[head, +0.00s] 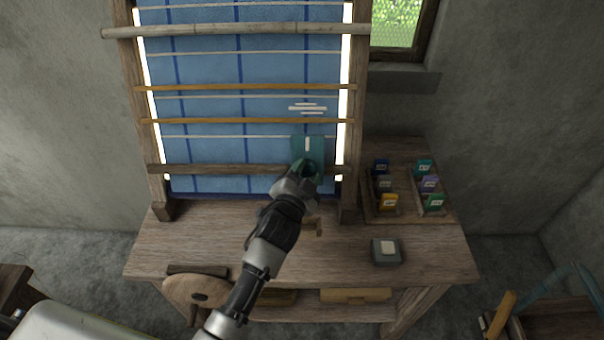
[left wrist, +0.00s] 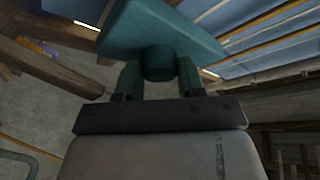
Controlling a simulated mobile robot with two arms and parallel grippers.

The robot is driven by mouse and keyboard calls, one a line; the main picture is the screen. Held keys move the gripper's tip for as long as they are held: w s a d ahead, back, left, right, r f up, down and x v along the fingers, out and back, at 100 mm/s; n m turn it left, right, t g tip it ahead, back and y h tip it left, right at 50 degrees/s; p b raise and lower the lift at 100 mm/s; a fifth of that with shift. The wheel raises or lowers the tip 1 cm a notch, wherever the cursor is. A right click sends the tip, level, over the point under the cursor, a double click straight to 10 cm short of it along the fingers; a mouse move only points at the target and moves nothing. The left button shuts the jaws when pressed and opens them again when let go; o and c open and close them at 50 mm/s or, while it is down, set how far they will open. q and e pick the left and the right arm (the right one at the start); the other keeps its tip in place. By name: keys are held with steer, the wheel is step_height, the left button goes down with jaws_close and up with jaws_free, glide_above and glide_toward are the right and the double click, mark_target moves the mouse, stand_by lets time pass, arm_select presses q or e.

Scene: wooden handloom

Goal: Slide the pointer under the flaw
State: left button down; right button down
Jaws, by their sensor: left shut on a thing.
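The pointer is a teal plate (head: 309,140) with a short white mark, in front of the lower right part of the blue cloth (head: 215,70). The flaw (head: 308,108), a cluster of short white lines, shows on the cloth just above the plate, and the white mark appears roughly in line with its middle. My left gripper (head: 307,172) is shut on the pointer's knob and hides the plate's lower part. In the left wrist view the teal plate (left wrist: 160,28) and its round knob (left wrist: 159,63) sit between the fingers (left wrist: 158,80). My right gripper is out of view.
The loom's wooden upright (head: 354,110) stands close to the right of the pointer. A wooden rack (head: 408,212) of coloured spools or packets and a small grey box (head: 386,251) are on the bench (head: 440,262) at right. A low wooden bar (head: 220,169) crosses the cloth.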

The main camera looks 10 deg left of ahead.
arm_select(q)
steer(key=shift+f, duration=0.1)
steer(key=c, duration=1)
jaws_free()
steer(key=shift+o, duration=1.7)
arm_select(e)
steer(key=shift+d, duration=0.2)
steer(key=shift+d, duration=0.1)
arm_select(q)
steer(key=s+a+b, duration=0.1)
steer(key=s+b, duration=0.1)
steer(key=s, duration=0.8)
steer(key=shift+s, duration=0.4)
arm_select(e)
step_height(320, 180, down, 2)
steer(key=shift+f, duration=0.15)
